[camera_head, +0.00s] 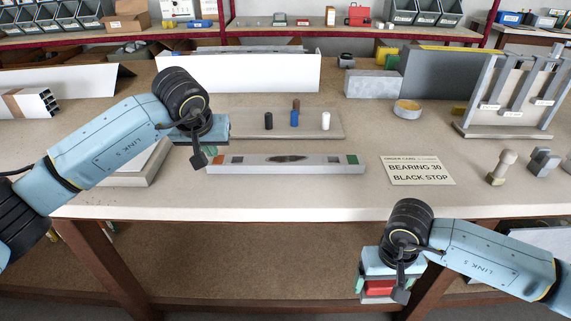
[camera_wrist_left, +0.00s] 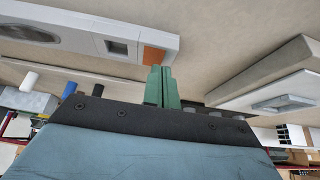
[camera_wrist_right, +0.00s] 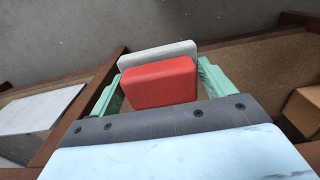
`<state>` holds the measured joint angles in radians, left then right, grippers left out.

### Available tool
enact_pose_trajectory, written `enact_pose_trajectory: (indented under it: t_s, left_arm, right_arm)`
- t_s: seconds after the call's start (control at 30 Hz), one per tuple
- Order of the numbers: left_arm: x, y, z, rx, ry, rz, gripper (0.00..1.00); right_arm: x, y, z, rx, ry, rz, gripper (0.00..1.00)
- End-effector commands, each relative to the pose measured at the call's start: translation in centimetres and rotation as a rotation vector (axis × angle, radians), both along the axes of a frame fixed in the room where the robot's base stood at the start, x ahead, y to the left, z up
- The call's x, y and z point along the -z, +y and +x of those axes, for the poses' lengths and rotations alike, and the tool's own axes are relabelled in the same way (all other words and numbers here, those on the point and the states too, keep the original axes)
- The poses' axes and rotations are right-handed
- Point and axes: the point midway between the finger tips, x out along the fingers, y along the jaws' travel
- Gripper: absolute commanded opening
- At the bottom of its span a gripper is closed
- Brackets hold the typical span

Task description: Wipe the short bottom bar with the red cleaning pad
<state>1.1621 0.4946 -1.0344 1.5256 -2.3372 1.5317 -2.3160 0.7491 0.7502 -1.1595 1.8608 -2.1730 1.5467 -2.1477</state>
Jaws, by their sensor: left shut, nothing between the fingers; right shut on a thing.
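The short bottom bar (camera_head: 237,168) is a light grey profile lying flat on the bench, with an orange patch at its left end, a green patch at its right end and a dark smear (camera_head: 288,158) in its middle. It also shows in the left wrist view (camera_wrist_left: 90,36). My left gripper (camera_head: 212,153) is shut and empty at the bar's left end; its green fingertips (camera_wrist_left: 162,88) are together. My right gripper (camera_head: 378,290) is shut on the red cleaning pad (camera_wrist_right: 162,82), which has a pale grey plate along one side. It is off the bench, in front of its front edge.
Behind the bar, a board (camera_head: 330,122) carries black, blue and white pegs. A card (camera_head: 417,170) reading "BEARING 30 BLACK STOP" lies right of the bar. Metal fittings (camera_head: 501,168) stand at the far right. The bench in front of the bar is clear.

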Motion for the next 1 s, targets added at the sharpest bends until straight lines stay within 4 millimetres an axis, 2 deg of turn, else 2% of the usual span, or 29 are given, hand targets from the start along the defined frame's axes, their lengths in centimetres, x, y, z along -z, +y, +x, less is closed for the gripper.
enact_pose_trajectory:
  t_s: [0.27,0.43,1.0]
  left_arm:
    - [0.6,0.0,0.0,0.000,0.000,0.001,0.00]
    - [0.2,0.0,0.0,0.000,0.000,0.001,0.00]
    - [-4.3,0.0,0.0,0.000,-0.001,0.000,0.00]
  right_arm:
    - [0.4,0.0,0.0,0.000,0.000,0.000,0.63]
    - [0.1,0.0,0.0,0.000,0.000,0.000,0.63]
    - [-2.9,0.0,0.0,0.000,0.000,0.000,0.63]
